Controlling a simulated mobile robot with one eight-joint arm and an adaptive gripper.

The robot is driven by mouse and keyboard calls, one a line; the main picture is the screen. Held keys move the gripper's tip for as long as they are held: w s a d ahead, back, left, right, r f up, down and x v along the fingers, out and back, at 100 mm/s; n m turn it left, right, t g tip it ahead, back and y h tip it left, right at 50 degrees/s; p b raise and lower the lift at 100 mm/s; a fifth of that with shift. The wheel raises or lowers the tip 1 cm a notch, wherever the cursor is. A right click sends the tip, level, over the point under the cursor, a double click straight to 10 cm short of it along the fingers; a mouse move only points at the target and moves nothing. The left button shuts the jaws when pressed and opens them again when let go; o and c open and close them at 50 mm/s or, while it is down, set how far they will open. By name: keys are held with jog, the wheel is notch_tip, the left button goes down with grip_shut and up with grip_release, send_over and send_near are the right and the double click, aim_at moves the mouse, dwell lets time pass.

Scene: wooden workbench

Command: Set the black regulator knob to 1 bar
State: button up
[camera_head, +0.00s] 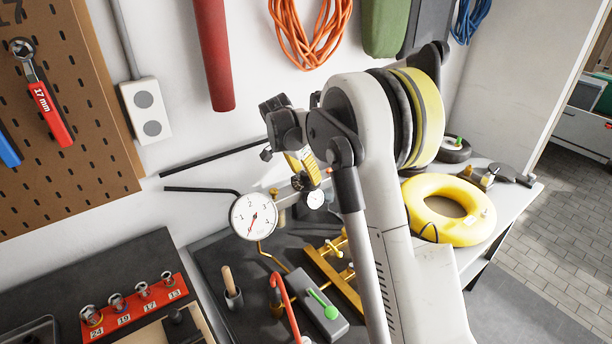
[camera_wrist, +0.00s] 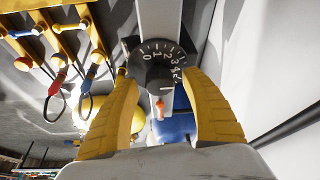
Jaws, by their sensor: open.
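In the wrist view the black regulator knob (camera_wrist: 157,72) faces me, ringed by a dark scale with white numerals from 0 upward. A short white line shows near its lower edge; I cannot tell the exact setting. My gripper (camera_wrist: 158,80) is open, with one yellow finger on each side of the knob; contact cannot be told. In the head view my gripper (camera_head: 303,166) is at the regulator, and its wrist and fingers hide most of the knob. A large white gauge (camera_head: 253,216) with a red needle stands left of it; its exact reading is unclear.
A smaller gauge (camera_head: 315,198) sits just below my gripper. An orange lever (camera_wrist: 160,108) shows below the knob.

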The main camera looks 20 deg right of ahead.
jog(key=c, duration=1.2)
jog(key=shift+s+n, duration=0.1)
jog(key=shift+n, duration=0.3)
jog(key=n+t+y, duration=0.1)
jog(key=n, duration=0.2)
jog(key=shift+n+p, duration=0.35)
jog(key=shift+n, duration=0.05)
jog(key=n+t+y, duration=0.1)
jog(key=n, duration=0.3)
jog(key=shift+n, duration=0.3)
jog(key=n+t+y, duration=0.1)
jog(key=n+y, duration=0.1)
jog(key=n, duration=0.2)
jog(key=shift+p, duration=0.35)
jog(key=shift+n+y, duration=0.8)
jog(key=shift+n, duration=1.4)
